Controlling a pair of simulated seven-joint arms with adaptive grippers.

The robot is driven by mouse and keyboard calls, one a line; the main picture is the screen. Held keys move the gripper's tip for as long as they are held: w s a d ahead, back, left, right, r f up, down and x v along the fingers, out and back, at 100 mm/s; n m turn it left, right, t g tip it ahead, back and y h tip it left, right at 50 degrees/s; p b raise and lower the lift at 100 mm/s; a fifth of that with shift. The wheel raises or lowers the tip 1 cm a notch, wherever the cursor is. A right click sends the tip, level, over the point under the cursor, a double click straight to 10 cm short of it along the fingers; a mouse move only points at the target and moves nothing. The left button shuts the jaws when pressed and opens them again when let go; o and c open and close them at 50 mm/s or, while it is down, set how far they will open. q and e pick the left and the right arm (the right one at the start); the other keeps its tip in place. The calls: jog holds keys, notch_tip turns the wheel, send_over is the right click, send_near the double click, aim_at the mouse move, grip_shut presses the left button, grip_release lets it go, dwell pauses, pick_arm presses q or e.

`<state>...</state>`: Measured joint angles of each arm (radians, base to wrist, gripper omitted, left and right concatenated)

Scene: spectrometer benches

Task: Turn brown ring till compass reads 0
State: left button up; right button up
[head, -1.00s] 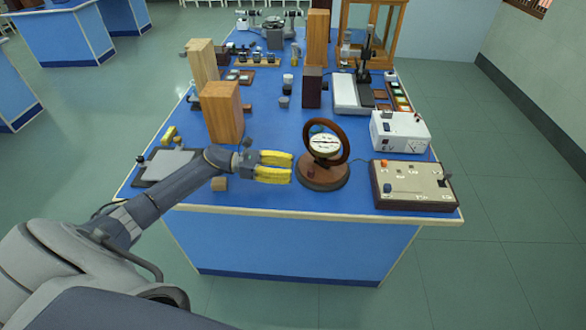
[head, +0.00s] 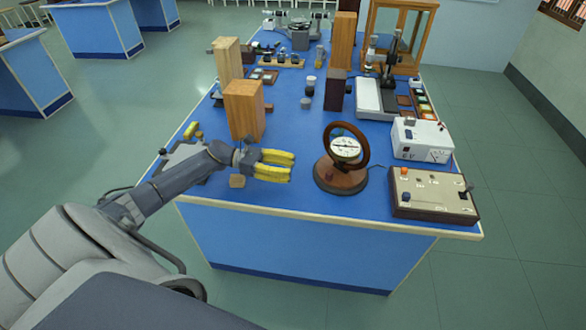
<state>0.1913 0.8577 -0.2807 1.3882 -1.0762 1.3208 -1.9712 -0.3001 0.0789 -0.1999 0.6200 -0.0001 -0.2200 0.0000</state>
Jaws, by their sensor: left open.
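The brown ring (head: 364,143) stands upright on a round brown wooden base (head: 342,179) near the front of the blue table. The pale compass dial (head: 346,148) sits inside the ring; its reading is too small to make out. My left gripper (head: 292,166) has yellow fingers and is open and empty. It is to the left of the ring and base, with a gap between them, pointing toward them. My right gripper is not in view.
A beige control box (head: 433,192) and a white power unit (head: 421,138) stand to the right of the compass. Wooden blocks (head: 245,110) stand behind my left gripper. A dark flat device (head: 182,160) lies behind my left arm. The blue tabletop (head: 300,132) behind the compass has free room.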

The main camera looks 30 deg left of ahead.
pick_arm(q)
jog(key=shift+v, duration=1.35)
jog(key=shift+s+f, duration=0.1)
